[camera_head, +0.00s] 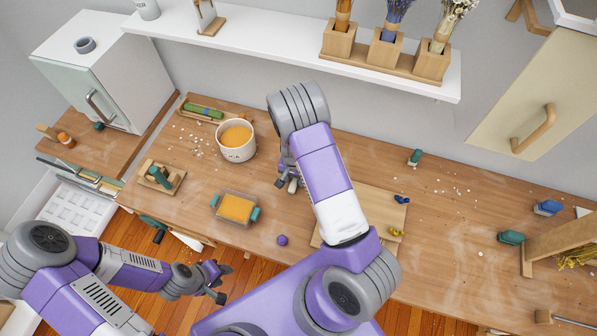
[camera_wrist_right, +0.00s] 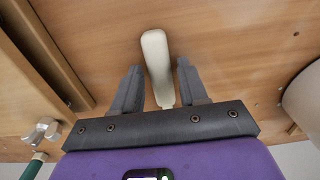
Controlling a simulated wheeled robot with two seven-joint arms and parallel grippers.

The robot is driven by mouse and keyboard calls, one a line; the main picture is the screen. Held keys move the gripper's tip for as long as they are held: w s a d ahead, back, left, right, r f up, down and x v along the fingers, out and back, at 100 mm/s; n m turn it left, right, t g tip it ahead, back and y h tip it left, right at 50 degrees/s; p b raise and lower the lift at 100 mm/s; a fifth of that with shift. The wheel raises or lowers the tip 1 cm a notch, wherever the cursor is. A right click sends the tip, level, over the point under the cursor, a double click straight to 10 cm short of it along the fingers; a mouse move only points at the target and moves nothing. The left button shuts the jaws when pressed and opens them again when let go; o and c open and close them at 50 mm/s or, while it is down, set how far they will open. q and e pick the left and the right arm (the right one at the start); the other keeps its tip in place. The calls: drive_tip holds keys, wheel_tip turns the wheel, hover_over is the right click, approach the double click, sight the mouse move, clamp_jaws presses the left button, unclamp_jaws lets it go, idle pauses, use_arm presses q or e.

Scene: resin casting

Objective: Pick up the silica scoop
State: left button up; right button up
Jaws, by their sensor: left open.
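A cream, rounded, elongated piece (camera_wrist_right: 156,65), which looks like the silica scoop's handle, lies on the wooden table in the right wrist view. My right gripper (camera_wrist_right: 160,88) is open, with one dark finger on each side of it and visible gaps between. In the head view, my right gripper (camera_head: 289,180) is low over the middle of the table, partly covered by my arm. I cannot make out the scoop in the head view. My left gripper (camera_head: 217,284) is open and empty in front of the table's edge.
A white pot of orange material (camera_head: 224,154) stands left of my right gripper. A clear container with an orange block (camera_head: 218,220) is nearer the front edge. A purple ball (camera_head: 282,240) and a wooden board (camera_head: 379,205) are close by. A shelf (camera_head: 290,52) overhangs the back.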

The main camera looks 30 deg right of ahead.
clamp_jaws()
